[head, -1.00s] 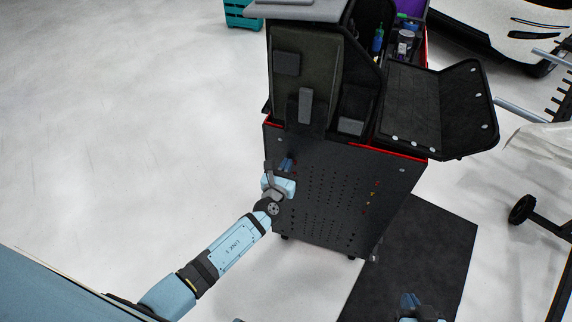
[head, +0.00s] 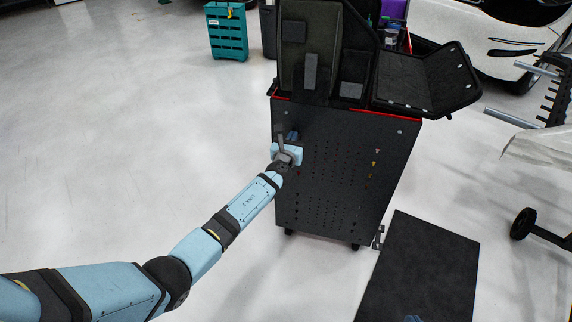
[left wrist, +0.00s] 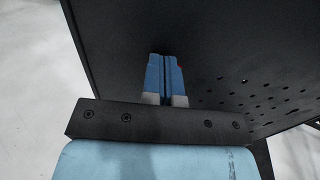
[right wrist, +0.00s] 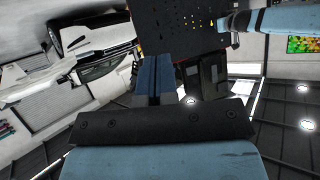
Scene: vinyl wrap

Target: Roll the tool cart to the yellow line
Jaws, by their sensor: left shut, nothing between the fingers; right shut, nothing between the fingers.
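The tool cart (head: 345,165) is black with a red top edge and stands upright on casters in the middle of the head view. Its perforated side panel faces me. My left gripper (head: 292,136) is shut and empty at the upper left of this panel; in the left wrist view its blue fingertips (left wrist: 166,75) point at the panel, seemingly at or very near it. My right gripper (head: 412,318) barely shows at the bottom edge; in the right wrist view its fingers (right wrist: 155,75) are shut and empty, apart from the cart (right wrist: 180,25). I see no yellow line.
An open black case (head: 425,80) overhangs the cart's right side. A wheeled rack (head: 545,120) stands at right, a white car (head: 500,40) behind. A teal crate (head: 228,38) is at back left. The left floor is clear.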

